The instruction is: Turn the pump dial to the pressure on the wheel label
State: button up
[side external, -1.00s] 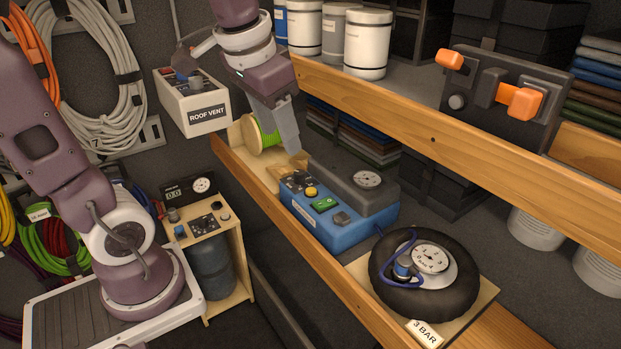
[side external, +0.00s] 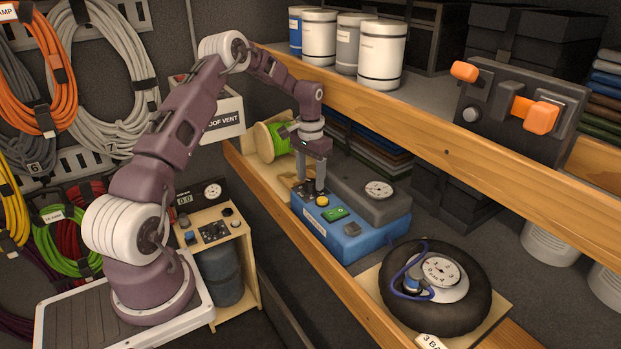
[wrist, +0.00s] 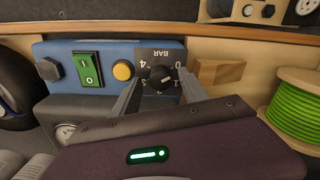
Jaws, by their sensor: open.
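The blue pump (side external: 340,238) sits on the wooden shelf, with a yellow button and a green switch on its face. Its black dial knob (wrist: 161,78) shows in the wrist view on a dark plate marked BAR, with digits around it. I cannot tell clearly which digit the knob points to. My gripper (side external: 312,192) points down over the pump's left end. In the wrist view its open fingers (wrist: 160,84) stand either side of the knob; contact is unclear.
A green cord spool (side external: 272,141) stands close behind my gripper. A wooden block (wrist: 219,73) lies beside the dial. The long wooden rail (side external: 430,140) of the upper shelf runs above the pump. A grey gauge unit (side external: 375,200) adjoins the pump.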

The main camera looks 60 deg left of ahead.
jog(key=shift+f, duration=0.3)
grip_shut()
